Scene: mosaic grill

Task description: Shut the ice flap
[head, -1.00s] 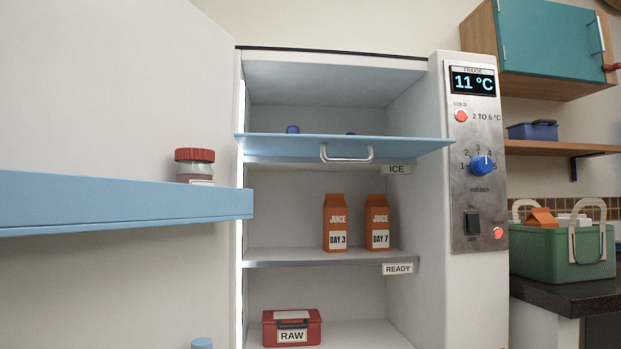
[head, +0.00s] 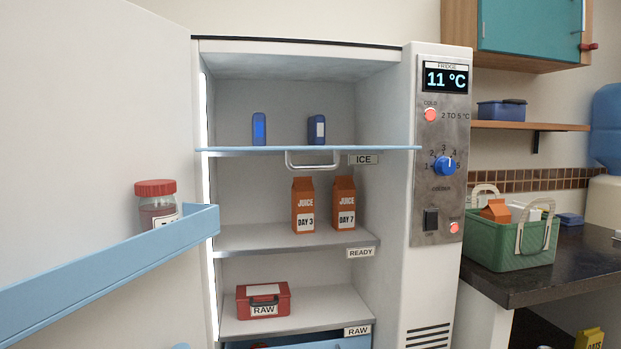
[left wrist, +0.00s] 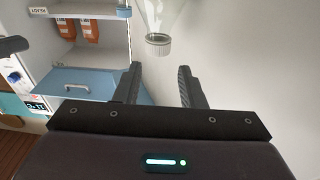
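The ice flap (head: 250,150) is a pale blue panel. It lies folded out level at the front of the top compartment, seen nearly edge-on, so it is open. Its metal handle (head: 312,165) hangs at the front edge, left of the ICE label (head: 363,160). The flap also shows in the left wrist view (left wrist: 100,77), which appears upside down. My left gripper (left wrist: 158,85) is open and empty there, with the flap to the left of its fingers and apart from them. It is outside the head view. My right gripper is not in view.
Two blue packs (head: 259,129) stand in the top compartment. The open fridge door (head: 90,120) is at left, its blue door shelf (head: 120,265) holding a red-lidded jar (head: 156,205). Juice cartons (head: 303,205) stand below the flap; the control panel (head: 440,150) is at right.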

